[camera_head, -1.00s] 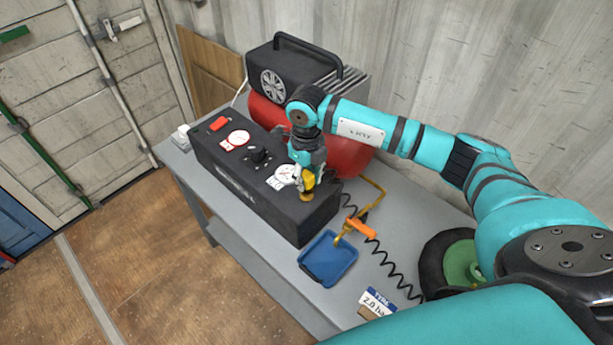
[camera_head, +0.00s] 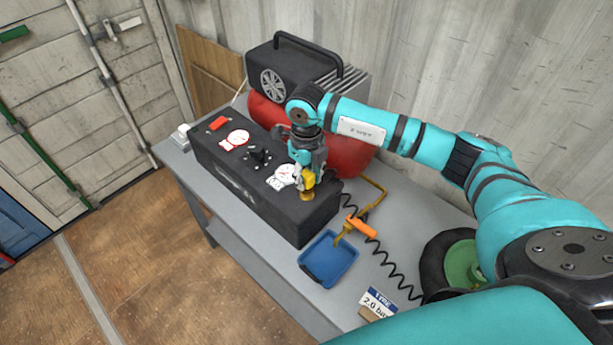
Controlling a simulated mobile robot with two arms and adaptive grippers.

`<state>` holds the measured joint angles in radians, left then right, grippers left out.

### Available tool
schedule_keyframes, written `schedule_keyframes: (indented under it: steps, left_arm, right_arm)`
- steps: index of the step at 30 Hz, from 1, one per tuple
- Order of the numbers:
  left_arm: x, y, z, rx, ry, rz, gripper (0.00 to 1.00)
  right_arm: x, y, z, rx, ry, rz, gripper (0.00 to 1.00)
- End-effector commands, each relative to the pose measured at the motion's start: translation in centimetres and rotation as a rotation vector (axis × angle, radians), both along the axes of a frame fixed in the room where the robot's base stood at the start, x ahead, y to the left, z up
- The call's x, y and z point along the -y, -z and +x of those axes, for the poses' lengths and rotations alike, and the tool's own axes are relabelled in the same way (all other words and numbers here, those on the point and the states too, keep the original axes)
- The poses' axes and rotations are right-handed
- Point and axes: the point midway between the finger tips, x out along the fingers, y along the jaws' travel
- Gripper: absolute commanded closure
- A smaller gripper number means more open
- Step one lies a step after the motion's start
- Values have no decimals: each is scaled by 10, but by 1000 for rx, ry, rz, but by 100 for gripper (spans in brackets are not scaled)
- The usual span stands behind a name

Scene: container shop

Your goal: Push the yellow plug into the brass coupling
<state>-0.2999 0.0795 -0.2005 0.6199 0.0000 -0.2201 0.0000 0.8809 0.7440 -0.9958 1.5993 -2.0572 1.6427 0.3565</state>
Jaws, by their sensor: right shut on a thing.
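The yellow plug (camera_head: 308,179) is in my right gripper (camera_head: 305,178), which points down over the right end of the black control box. The gripper is shut on the plug. The brass coupling (camera_head: 307,196) is on the top of the box, directly below the plug. The plug looks in line with the coupling and very close to it or touching; I cannot tell how deep it sits. My left gripper is not in view.
The black box (camera_head: 222,178) with gauges and a red switch stands on a grey table (camera_head: 285,275). A red compressor tank (camera_head: 350,155) is behind it. A blue tray (camera_head: 328,259), an orange-handled air tool (camera_head: 361,228), a coiled black hose, a wheel (camera_head: 452,262) and a sign (camera_head: 379,302) are to the right.

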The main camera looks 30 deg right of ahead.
Motion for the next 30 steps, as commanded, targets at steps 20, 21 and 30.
schedule_keyframes:
  steps: [20, 21, 30]
  left_arm:
    - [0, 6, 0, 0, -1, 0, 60]
    - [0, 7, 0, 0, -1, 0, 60]
    - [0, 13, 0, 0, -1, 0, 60]
  right_arm:
    - [0, 6, 0, 0, 0, 0, 99]
    - [0, 7, 0, 0, 0, 0, 99]
    - [0, 13, 0, 1, 0, 0, 99]
